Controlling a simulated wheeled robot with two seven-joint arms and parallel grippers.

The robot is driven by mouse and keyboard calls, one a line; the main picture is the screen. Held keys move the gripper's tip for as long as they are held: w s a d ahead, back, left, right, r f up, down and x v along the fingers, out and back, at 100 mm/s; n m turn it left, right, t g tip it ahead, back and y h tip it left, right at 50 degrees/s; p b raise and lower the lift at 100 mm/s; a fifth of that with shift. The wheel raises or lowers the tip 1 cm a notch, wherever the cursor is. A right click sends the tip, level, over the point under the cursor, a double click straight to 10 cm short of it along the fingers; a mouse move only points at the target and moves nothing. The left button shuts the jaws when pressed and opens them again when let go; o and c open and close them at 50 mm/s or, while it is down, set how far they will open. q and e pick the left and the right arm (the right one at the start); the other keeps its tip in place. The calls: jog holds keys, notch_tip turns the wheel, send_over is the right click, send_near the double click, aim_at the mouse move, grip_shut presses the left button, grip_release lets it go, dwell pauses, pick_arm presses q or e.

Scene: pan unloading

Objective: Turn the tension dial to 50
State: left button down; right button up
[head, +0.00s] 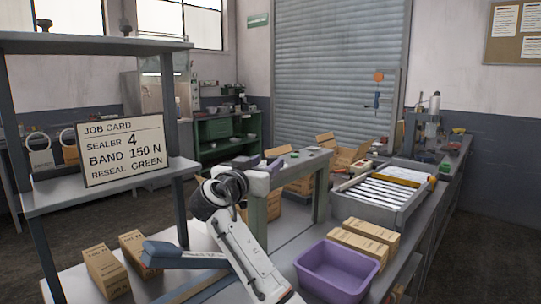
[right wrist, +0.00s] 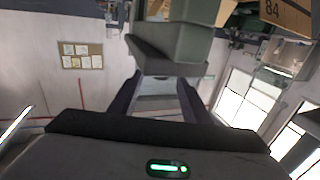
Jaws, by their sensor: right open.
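The strapping machine (head: 315,160) stands mid-bench as a grey-topped arch on green legs. No tension dial or scale can be made out in either view. My right arm reaches up from the bottom of the head view, and my right gripper (head: 261,164) is at the near left end of the arch, partly hidden by my wrist. In the right wrist view my right gripper (right wrist: 160,82) is open, its two dark fingers apart with nothing between them. A grey-green block (right wrist: 172,45) lies just beyond the fingertips. My left gripper is not in view.
A job card (head: 122,150) on the left shelf reads sealer 4, band 150 N, reseal green. Cartons (head: 104,271) stand at front left beside a blue-grey object (head: 185,255). A purple bin (head: 337,272), more cartons (head: 365,240) and a roller conveyor (head: 385,190) are at right.

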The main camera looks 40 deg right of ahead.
aim_at(271, 160)
jog(key=p+x, duration=0.1)
jog(key=x, duration=0.3)
jog(key=shift+w+d, duration=0.15)
jog(key=shift+d, duration=0.15)
jog(key=shift+w+d, duration=0.1)
jog(key=shift+d, duration=0.05)
jog(key=c, duration=1)
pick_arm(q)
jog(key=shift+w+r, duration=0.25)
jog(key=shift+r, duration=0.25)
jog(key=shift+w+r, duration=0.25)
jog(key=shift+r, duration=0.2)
pick_arm(e)
jog(key=shift+c, duration=0.2)
